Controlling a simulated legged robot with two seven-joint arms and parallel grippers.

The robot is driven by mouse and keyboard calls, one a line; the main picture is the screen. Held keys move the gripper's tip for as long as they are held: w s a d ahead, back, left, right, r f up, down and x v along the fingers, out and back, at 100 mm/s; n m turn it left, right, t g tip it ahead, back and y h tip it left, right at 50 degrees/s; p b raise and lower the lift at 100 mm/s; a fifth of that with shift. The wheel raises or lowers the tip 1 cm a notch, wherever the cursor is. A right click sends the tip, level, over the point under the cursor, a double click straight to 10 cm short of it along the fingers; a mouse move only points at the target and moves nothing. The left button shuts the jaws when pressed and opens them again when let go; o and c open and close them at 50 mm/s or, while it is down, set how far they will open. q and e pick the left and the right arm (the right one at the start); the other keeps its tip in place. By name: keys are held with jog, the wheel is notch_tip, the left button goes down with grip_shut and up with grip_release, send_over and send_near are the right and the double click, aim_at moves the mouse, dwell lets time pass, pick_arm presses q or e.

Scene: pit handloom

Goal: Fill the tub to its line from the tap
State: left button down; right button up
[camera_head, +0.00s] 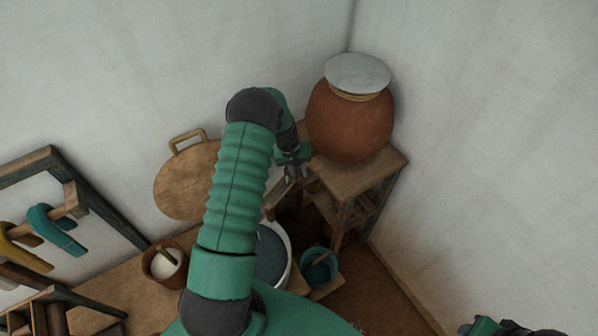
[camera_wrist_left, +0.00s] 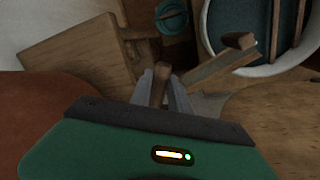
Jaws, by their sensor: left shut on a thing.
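The big clay pot (camera_head: 350,122) stands on a wooden stand (camera_head: 372,172) in the corner. My left gripper (camera_head: 293,172) is beside the pot's left side. In the left wrist view its fingers (camera_wrist_left: 164,88) are shut on a small brown wooden peg (camera_wrist_left: 160,75), seemingly the tap's handle. A wooden spout (camera_wrist_left: 212,72) runs from near the fingers toward the white-rimmed tub (camera_wrist_left: 273,69). In the head view the tub (camera_head: 287,262) is partly behind my left arm. Its inside looks dark blue-grey; I cannot make out the line or any water stream. Part of my right arm shows at bottom right, its fingers unclear.
A small teal bucket (camera_head: 320,268) stands beside the tub, below the stand. A round wooden board (camera_head: 184,182) leans on the wall. A brown pot with white contents (camera_head: 164,264) stands left of my arm.

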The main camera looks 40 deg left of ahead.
pick_arm(q)
jog(key=shift+w+d+f+n+b, duration=0.1)
jog(key=shift+w+d+n+b, duration=0.1)
jog(key=shift+w+n+b, duration=0.15)
jog(key=w+n, duration=0.1)
jog(key=d+n+b, duration=0.1)
jog(key=n, duration=0.1)
jog(key=w+n+y, duration=0.1)
jog(key=n, duration=0.1)
jog(key=shift+w+d+t+b, duration=0.3)
jog(key=shift+w+d, duration=0.05)
jog(key=c, duration=1.7)
grip_release()
jog(key=o, duration=0.5)
jog(key=shift+c, duration=0.2)
jog(key=s+r+b, duration=0.3)
jog(key=r+b, duration=0.1)
jog(key=r, duration=1.2)
jog(key=shift+a+r, duration=0.3)
jog(key=shift+a, duration=0.15)
